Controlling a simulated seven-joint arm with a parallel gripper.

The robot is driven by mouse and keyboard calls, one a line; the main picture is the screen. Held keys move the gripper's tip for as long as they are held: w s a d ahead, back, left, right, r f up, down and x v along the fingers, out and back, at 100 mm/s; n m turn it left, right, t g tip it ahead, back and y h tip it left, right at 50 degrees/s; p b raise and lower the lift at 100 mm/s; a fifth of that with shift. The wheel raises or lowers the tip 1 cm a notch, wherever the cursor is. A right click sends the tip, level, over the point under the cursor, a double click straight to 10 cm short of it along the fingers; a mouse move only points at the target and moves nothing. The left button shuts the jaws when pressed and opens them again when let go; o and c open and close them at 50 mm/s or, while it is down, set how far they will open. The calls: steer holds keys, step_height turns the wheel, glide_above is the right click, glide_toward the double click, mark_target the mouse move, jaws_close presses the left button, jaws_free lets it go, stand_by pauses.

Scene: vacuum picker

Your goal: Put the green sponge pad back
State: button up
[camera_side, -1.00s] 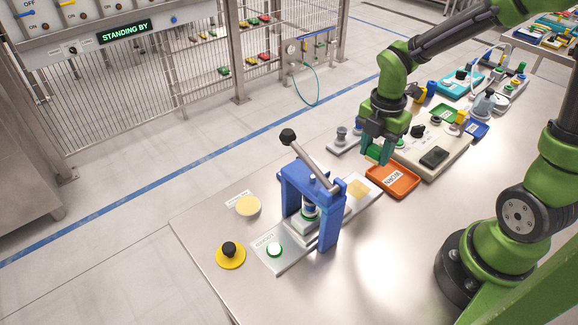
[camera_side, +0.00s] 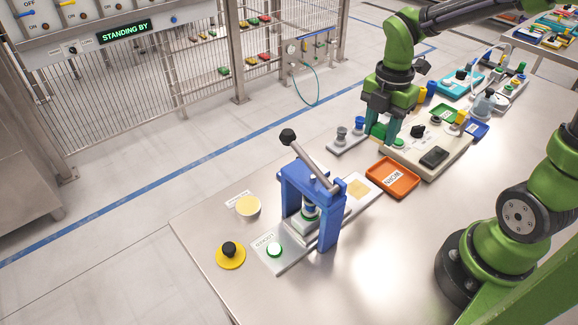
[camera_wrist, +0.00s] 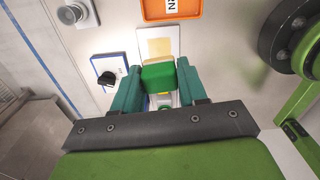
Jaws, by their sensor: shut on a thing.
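My gripper (camera_side: 378,132) is at the left side of the white device and beyond the orange tray (camera_side: 392,192). It is shut on the green sponge pad (camera_side: 379,130), which shows low between its two teal fingers. In the wrist view the green sponge pad (camera_wrist: 158,78) sits between the fingertips. The gripper partly hides what lies behind it, and I cannot tell whether the pad touches anything below.
The white device (camera_side: 401,150) carries a black pad (camera_side: 434,157). The blue press (camera_side: 327,215) stands in front.

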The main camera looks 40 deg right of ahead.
steer(key=w+a+r+n, duration=0.2)
steer(key=w+a, duration=0.4)
steer(key=w, duration=0.1)
steer(key=n, duration=0.6)
glide_above(212, 225)
steer(key=f, duration=0.1)
step_height(212, 225, down, 11)
steer(key=shift+r, duration=0.1)
steer(key=shift+f, duration=2.25)
steer(key=shift+f, duration=0.1)
steer(key=o, duration=0.9)
